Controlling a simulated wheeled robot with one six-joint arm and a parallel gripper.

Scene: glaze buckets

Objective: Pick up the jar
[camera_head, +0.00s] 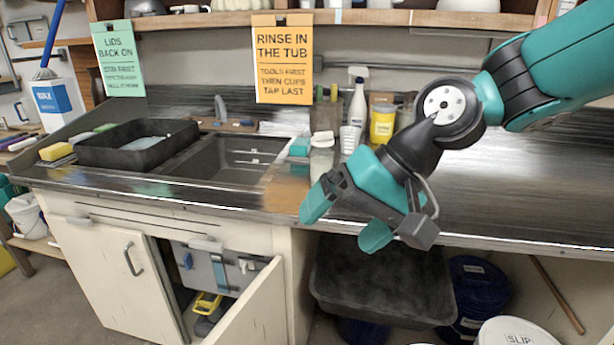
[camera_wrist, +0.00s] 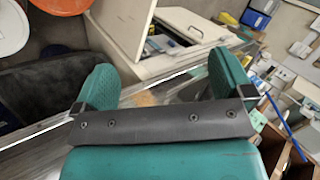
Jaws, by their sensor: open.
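What looks like a jar, a small clear container with a whitish top (camera_head: 321,158), stands on the counter (camera_head: 500,205) right of the sink. It is close behind my gripper in the head view, and its lower part is hard to make out. My gripper (camera_head: 346,218) is open and empty over the counter's front edge, apart from the jar. In the wrist view my gripper (camera_wrist: 165,84) shows both teal fingers spread wide, with nothing between them. I cannot make out the jar in the wrist view.
A teal block (camera_head: 299,147), a white spray bottle (camera_head: 357,105) and a yellow-labelled container (camera_head: 382,122) stand around the jar. The sink (camera_head: 232,160) and a black tub (camera_head: 130,148) are to the left. A cupboard door (camera_head: 255,312) hangs open below. The right counter is clear.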

